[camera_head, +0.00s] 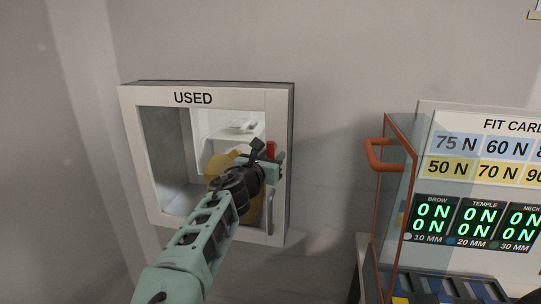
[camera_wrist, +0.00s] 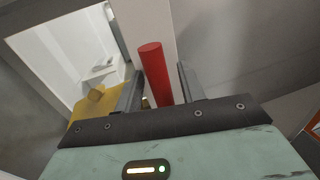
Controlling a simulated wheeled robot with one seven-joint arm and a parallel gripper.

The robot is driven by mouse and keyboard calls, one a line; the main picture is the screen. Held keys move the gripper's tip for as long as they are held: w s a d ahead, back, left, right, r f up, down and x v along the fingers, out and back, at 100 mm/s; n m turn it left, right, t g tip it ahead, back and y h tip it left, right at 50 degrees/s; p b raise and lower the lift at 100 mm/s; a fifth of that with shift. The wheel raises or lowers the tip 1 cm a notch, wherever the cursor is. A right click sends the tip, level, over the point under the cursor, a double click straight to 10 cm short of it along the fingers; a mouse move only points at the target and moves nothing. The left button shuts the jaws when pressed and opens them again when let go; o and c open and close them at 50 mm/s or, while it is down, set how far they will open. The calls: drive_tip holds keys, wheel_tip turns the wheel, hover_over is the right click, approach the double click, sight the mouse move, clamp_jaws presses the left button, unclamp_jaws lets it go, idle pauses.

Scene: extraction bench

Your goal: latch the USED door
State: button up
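The USED door (camera_head: 160,97) is a white frame with a clear window on a wall cabinet, and it looks flush with the cabinet. A red latch peg (camera_head: 271,148) sticks out at its right side, above a grey vertical handle (camera_head: 270,212). My gripper (camera_head: 267,160) is at the right frame by the peg and hides part of the frame. In the wrist view, the red peg (camera_wrist: 153,72) stands between the two dark fingers of my gripper (camera_wrist: 160,88). The fingers are apart, with a visible gap between peg and right finger. The peg's base is partly hidden.
Inside the cabinet are a yellow item (camera_head: 220,165) and a small white item (camera_head: 242,126) on a shelf. To the right stands an orange-framed clear panel with an orange handle (camera_head: 376,155), beside the FIT CARD board (camera_head: 480,150). Plain wall lies between.

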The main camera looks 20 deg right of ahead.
drive_tip(key=c, duration=0.8)
drive_tip(key=shift+c, duration=0.2)
drive_tip(key=shift+m, duration=0.3)
drive_tip(key=m+b, duration=0.1)
drive_tip(key=m, duration=0.1)
drive_tip(key=m+b, duration=0.2)
drive_tip(key=shift+w+a+f+g+y, duration=0.1)
drive_tip(key=shift+w+a+g+y, duration=0.05)
drive_tip(key=shift+g+y, duration=0.2)
drive_tip(key=m+y+b, duration=0.1)
drive_tip(key=m+b, duration=0.1)
drive_tip(key=m, duration=0.2)
drive_tip(key=shift+a+b, duration=0.2)
drive_tip(key=shift+b, duration=0.15)
clamp_jaws()
drive_tip(key=m+b, duration=0.1)
drive_tip(key=m+y+b, duration=0.1)
drive_tip(key=m, duration=0.1)
drive_tip(key=m+b, duration=0.1)
drive_tip(key=b, duration=0.1)
drive_tip(key=shift+w+a+r+m, duration=0.1)
drive_tip(key=shift+w+r+m, duration=0.05)
drive_tip(key=shift+r+m, duration=0.15)
drive_tip(key=shift+a+r+m+y+b, duration=0.15)
drive_tip(key=shift+m+y+b, duration=0.15)
drive_tip(key=shift+m+b, duration=0.35)
drive_tip(key=shift+d+r+m+y+b, duration=0.1)
drive_tip(key=shift+m+y+b, duration=0.15)
drive_tip(key=shift+m+b, duration=0.35)
unclamp_jaws()
